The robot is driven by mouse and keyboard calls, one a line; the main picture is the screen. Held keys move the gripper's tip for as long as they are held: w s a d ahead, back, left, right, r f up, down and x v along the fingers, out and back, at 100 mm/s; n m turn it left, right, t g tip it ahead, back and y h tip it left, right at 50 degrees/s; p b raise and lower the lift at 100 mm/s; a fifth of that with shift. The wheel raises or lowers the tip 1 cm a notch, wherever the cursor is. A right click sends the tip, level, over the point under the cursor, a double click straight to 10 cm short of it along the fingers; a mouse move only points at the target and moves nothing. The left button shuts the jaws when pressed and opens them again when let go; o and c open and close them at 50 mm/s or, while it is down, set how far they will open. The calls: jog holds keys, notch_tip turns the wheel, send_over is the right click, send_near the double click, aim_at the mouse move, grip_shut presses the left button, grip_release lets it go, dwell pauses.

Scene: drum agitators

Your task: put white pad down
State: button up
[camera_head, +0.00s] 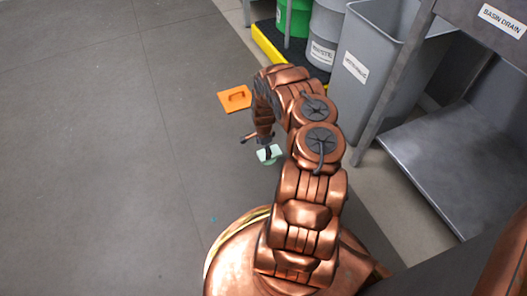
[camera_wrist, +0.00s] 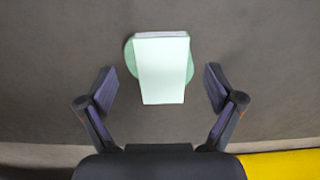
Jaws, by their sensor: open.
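The white pad (camera_wrist: 162,72) is a pale, slightly greenish rectangular block in the wrist view. It lies over a round green disc (camera_wrist: 129,58) whose edges show on both sides, against the grey floor. In the head view the pad (camera_head: 268,155) is a small pale patch just under my gripper (camera_head: 264,146), partly hidden by it. In the wrist view my gripper (camera_wrist: 160,78) is open, one finger on each side of the pad, with clear gaps to it. Nothing is held between the fingers.
A metal sink stand (camera_head: 440,150) is at right. Floor at left is clear.

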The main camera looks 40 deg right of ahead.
notch_tip(320, 180, up, 9)
jog(key=p, duration=0.3)
notch_tip(320, 180, up, 15)
jog(key=n+g, duration=0.1)
jog(key=n, duration=0.4)
send_over(263, 155)
jog(key=s+a, duration=0.2)
jog(key=a, duration=0.3)
jog(key=s+a+r+n+g, duration=0.1)
jog(key=s+a+r+n, duration=0.2)
jog(key=a+r, duration=0.35)
jog(key=s+a+r+n, duration=0.2)
jog(key=a+r, duration=0.3)
jog(key=r, duration=0.3)
jog(key=s+a+r+n, duration=0.6)
jog(key=s+a, duration=0.3)
jog(key=s, duration=0.3)
jog(key=s+a+r+n+g, duration=0.1)
jog(key=s+a+r+n, duration=0.5)
jog(key=s+a, duration=0.3)
jog(key=s+r, duration=0.1)
jog(key=s, duration=0.2)
jog(key=shift+s+a, duration=0.15)
jog(key=shift+s, duration=0.2)
